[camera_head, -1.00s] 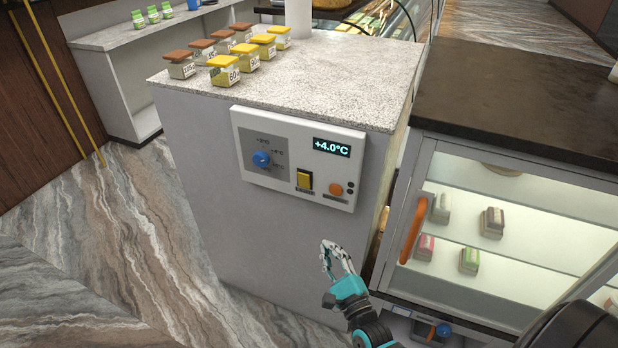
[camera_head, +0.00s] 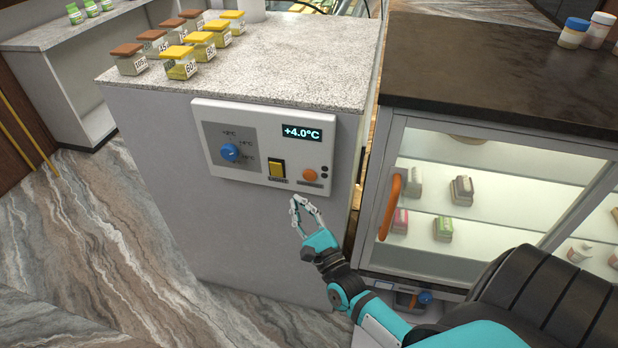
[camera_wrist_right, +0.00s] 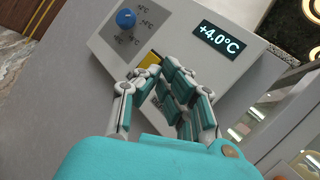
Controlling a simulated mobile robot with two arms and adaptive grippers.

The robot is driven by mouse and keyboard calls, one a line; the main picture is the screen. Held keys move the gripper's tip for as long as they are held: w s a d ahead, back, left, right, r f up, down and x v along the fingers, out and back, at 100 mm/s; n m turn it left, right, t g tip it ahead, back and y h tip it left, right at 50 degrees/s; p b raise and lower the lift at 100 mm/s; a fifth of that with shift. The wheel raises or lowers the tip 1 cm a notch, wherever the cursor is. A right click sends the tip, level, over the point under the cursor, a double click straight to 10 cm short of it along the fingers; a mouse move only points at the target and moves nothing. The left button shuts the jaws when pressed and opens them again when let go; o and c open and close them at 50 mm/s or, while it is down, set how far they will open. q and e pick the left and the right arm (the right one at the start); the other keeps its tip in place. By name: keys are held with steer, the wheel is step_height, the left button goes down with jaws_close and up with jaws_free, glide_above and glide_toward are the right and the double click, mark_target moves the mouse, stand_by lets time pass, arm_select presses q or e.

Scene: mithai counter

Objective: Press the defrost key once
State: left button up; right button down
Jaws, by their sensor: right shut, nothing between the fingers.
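The white control panel (camera_head: 262,140) is on the front of the grey counter. It has a blue dial (camera_head: 230,152), a display (camera_head: 301,132) reading +4.0°C, a yellow square key (camera_head: 277,167) and an orange round button (camera_head: 310,174). The labels under the key and button are too small to read. My right gripper (camera_head: 297,203) is shut and empty, just below the panel, under the yellow key. In the right wrist view its fingers (camera_wrist_right: 165,75) hide most of the yellow key (camera_wrist_right: 151,60) and the orange button. My left gripper is not in view.
Several jars (camera_head: 180,62) with brown and yellow lids stand on the speckled counter top (camera_head: 290,62). A glass display case (camera_head: 500,170) with an orange handle (camera_head: 390,206) stands close on the right. The patterned floor (camera_head: 90,240) at left is clear.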

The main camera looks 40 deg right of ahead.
mark_target(310, 176)
steer(key=shift+w+d+b, duration=0.45)
steer(key=shift+w+d, duration=0.6)
steer(key=shift+d, duration=0.2)
steer(key=shift+w+d+b, duration=0.45)
steer(key=shift+w+d, duration=0.6)
steer(key=shift+d, duration=0.15)
steer(key=shift+d, duration=0.1)
steer(key=shift+w+d, duration=0.25)
steer(key=shift+w+d+b, duration=0.25)
steer(key=shift+d+b, duration=0.05)
steer(key=shift+b, duration=0.2)
stand_by(0.5)
steer(key=shift+s+a+p, duration=0.3)
steer(key=shift+s+a, duration=0.25)
steer(key=shift+a, duration=0.1)
